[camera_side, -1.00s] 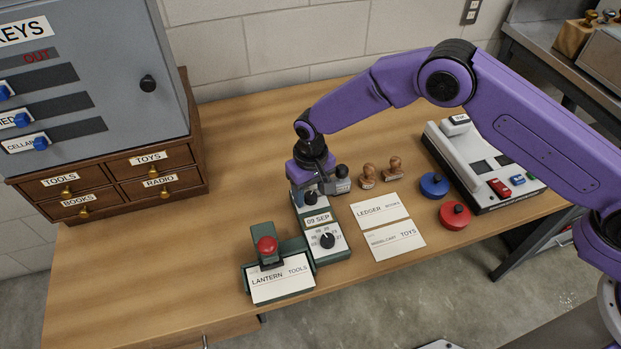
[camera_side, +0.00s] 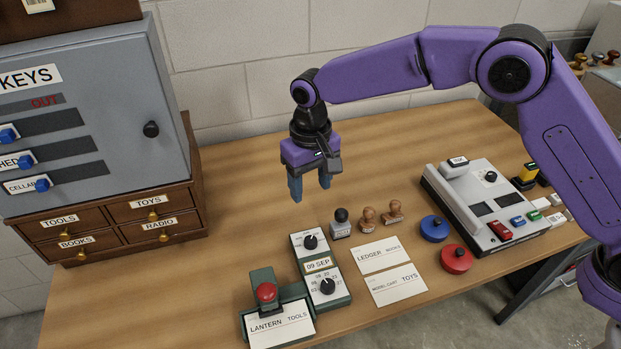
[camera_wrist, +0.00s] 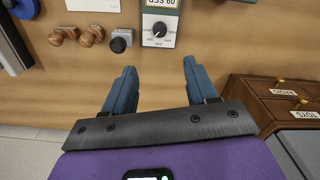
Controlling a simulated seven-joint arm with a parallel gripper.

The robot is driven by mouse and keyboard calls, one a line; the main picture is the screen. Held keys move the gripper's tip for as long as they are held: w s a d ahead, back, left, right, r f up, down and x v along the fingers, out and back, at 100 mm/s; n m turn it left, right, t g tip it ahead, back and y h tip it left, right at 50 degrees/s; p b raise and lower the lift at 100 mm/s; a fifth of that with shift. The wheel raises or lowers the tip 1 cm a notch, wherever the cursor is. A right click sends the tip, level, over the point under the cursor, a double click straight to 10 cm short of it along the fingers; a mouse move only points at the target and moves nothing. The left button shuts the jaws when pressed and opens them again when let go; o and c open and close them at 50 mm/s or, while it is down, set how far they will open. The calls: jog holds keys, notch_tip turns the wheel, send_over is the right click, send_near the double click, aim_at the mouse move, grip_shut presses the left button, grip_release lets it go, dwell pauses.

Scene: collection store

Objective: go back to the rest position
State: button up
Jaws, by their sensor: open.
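My gripper (camera_side: 310,188) hangs pointing down above the back middle of the table, its blue fingers apart with nothing between them. In the wrist view the open fingers of my gripper (camera_wrist: 155,85) show bare table between them. The green date device (camera_side: 341,299) with black knobs and a "09 SEP" window stands below and in front of it, apart from the fingers. The date device also shows at the top of the wrist view (camera_wrist: 159,39).
A green press with a red knob (camera_side: 266,292) holds a LANTERN TOOLS card (camera_side: 280,325). Several stamps, including a wooden one (camera_side: 368,220), stand nearby. Cards, ink pads (camera_side: 456,259) and a grey console (camera_side: 488,190) lie right. A key cabinet (camera_side: 130,75) on drawers (camera_side: 110,226) stands left.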

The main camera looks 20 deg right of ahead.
jog(key=shift+r, duration=0.35)
dwell(0.3)
jog(key=s+d+r+n, duration=0.2)
jog(key=s+d+r, duration=0.2)
jog(key=s+d, duration=0.3)
jog(key=s+d+r+n, duration=0.3)
jog(key=s+d+r, duration=0.1)
jog(key=s+d, duration=0.2)
jog(key=s+d+n, duration=0.4)
jog(key=s+d, duration=1.5)
jog(key=shift+d+f+n, duration=0.3)
jog(key=shift+f, duration=0.15)
dwell(0.7)
